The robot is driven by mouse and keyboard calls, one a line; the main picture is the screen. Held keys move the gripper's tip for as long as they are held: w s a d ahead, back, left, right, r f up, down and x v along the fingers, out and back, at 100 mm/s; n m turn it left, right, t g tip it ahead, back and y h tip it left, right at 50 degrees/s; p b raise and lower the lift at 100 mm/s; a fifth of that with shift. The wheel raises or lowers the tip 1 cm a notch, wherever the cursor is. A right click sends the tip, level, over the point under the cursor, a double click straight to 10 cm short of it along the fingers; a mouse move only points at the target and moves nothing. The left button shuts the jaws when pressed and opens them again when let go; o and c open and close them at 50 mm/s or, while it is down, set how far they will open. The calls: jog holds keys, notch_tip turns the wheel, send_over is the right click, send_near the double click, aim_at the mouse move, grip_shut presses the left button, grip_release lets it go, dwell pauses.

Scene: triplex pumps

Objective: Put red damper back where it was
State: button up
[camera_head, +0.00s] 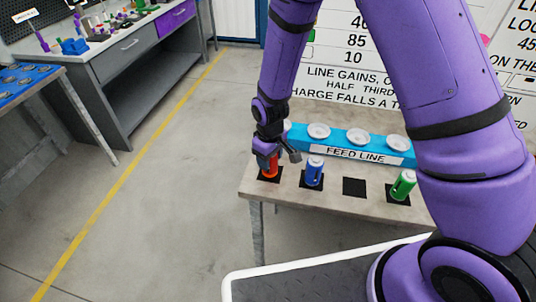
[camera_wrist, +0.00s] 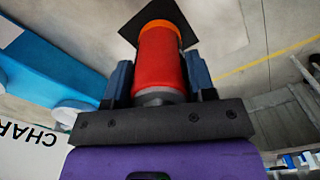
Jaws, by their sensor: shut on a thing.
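The red damper (camera_head: 269,166) is at the left end of the table, at the leftmost black square (camera_head: 268,178). My gripper (camera_head: 269,154) reaches down from above and is shut on it. In the wrist view the red damper (camera_wrist: 160,62) sits between the two fingers of my gripper (camera_wrist: 160,80), and part of the black square (camera_wrist: 140,22) shows beyond it. I cannot tell whether the damper touches the square. A blue damper (camera_head: 314,171) stands on the square to its right.
An empty black square (camera_head: 354,187) lies between the blue and green dampers. The blue feed line block (camera_head: 356,150) with white round caps runs behind them, with a sign board (camera_head: 345,70) at the back. A grey workbench (camera_head: 125,65) stands far left. Floor left of the table is clear.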

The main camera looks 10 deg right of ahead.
jog(key=shift+f, duration=0.15)
jog(key=o, duration=1.1)
jog(key=shift+f, duration=0.15)
notch_tip(320, 180, up, 13)
jog(key=shift+d+f, duration=0.15)
jog(key=s+d+r+m+t, duration=0.1)
jog(key=s+d+r+m, duration=0.15)
jog(key=d+r, duration=0.5)
jog(key=s+d+r+m+t, duration=0.2)
jog(key=s+d+r, duration=0.2)
jog(key=r, duration=0.7)
jog(key=s+d+r+m, duration=0.1)
jog(key=s+d+r, duration=0.1)
jog(key=s, duration=0.3)
jog(key=s+d+r+m+t, duration=0.1)
jog(key=s+d+r, duration=0.2)
jog(key=s, duration=0.3)
jog(key=s+d+r+m+t, duration=0.1)
jog(key=s+d+r, duration=0.2)
jog(key=s+r, duration=0.1)
jog(key=shift+s+d+m, duration=0.25)
jog(key=shift+s+m, duration=0.1)
jog(key=shift+s, duration=0.35)
